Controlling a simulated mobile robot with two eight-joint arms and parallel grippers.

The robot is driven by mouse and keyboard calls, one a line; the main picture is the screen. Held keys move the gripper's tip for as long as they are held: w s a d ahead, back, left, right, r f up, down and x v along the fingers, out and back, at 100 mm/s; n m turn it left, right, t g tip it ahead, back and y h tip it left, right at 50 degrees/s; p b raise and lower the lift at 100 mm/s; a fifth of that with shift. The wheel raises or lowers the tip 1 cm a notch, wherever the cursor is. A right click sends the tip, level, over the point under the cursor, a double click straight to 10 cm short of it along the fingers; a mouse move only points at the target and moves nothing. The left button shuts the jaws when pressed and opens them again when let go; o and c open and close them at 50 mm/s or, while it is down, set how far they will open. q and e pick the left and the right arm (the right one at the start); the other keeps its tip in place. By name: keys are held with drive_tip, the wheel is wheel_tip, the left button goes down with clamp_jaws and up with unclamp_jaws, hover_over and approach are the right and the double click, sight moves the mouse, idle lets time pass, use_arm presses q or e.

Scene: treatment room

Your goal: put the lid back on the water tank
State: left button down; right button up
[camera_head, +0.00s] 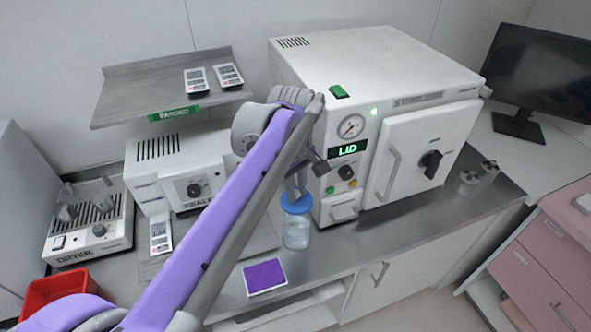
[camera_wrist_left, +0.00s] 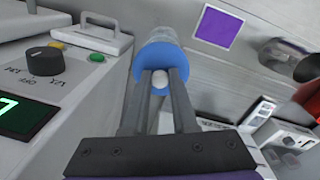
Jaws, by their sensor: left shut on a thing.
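A blue round lid (camera_head: 296,204) with a pale knob is at the top of a clear jar (camera_head: 297,233) by the front of the white sterilizer. My left gripper (camera_head: 296,190) comes down on it from above. In the left wrist view, the fingers (camera_wrist_left: 157,88) are shut on the knob of the blue lid (camera_wrist_left: 163,58), with the clear jar (camera_wrist_left: 160,36) just beyond. I cannot tell whether the lid is seated on the jar or slightly above it. My right gripper is not in view.
The sterilizer (camera_head: 370,75) stands beside the jar; its display (camera_head: 347,150) reads LID. A purple square pad (camera_head: 265,277) lies near the counter's front edge. A sealer, a dryer (camera_head: 90,225) and a red bin (camera_head: 55,290) are at the left. Two metal canisters (camera_head: 468,182) stand at the right.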

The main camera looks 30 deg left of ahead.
sight(297, 206)
use_arm(q)
drive_tip(key=shift+w+a, duration=0.15)
drive_tip(key=shift+w, duration=0.05)
drive_tip(key=shift+s+f+b, duration=0.25)
drive_tip(key=shift+f+b, duration=0.15)
drive_tip(key=shift+f, duration=0.15)
wheel_tip(297, 206, down, 3)
drive_tip(key=shift+f+b, duration=0.15)
drive_tip(key=shift+b, duration=0.85)
drive_tip(key=shift+w+f+b, duration=0.1)
drive_tip(key=shift+f+b, duration=0.35)
drive_tip(key=shift+f, duration=0.45)
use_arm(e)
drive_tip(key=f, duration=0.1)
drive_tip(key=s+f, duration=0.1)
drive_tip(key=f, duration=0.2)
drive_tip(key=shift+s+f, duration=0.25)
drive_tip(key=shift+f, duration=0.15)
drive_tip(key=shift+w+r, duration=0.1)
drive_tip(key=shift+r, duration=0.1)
use_arm(q)
drive_tip(key=shift+f, duration=0.15)
drive_tip(key=c, duration=0.6)
unclamp_jaws()
